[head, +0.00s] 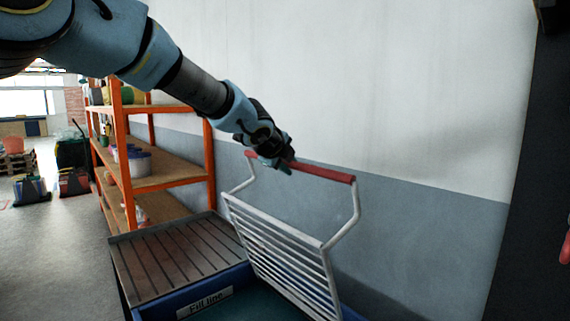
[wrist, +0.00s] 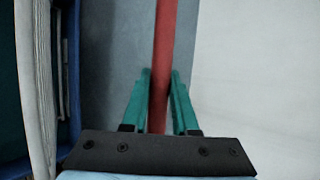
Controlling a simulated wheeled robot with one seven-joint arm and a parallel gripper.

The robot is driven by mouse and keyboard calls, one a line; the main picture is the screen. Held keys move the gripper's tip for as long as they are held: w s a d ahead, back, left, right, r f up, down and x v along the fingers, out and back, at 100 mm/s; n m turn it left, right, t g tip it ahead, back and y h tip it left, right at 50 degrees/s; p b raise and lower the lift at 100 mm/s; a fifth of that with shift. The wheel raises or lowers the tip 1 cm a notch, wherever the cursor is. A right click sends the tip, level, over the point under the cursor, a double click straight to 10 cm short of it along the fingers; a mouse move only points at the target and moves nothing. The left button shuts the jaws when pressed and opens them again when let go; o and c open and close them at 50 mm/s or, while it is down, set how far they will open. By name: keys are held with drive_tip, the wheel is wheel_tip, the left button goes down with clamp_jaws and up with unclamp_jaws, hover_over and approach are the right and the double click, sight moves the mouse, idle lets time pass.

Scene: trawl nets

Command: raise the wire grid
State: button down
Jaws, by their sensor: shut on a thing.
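The wire grid (head: 282,254) is a white barred rack with two bent side arms joined by a red handle bar (head: 325,173). It stands tilted steeply up above a blue tank (head: 170,302), its lower end hidden behind or inside the tank. My gripper (head: 284,164) is at the left part of the red handle. In the wrist view the red handle (wrist: 163,50) runs between the two green fingers of my gripper (wrist: 160,90), which are closed around it. A white edge of the grid (wrist: 35,90) shows at the left there.
A slatted metal draining board (head: 180,257) adjoins the tank at left. The tank front has a "Fill line" label (head: 204,302). Orange shelving (head: 165,170) stands behind it. A white and grey wall (head: 400,215) is close behind the handle; a dark upright (head: 535,180) is at right.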

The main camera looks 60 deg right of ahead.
drive_tip(key=shift+s, duration=0.1)
drive_tip(key=c, duration=0.7)
unclamp_jaws()
drive_tip(key=b+v, duration=0.1)
drive_tip(key=v, duration=1)
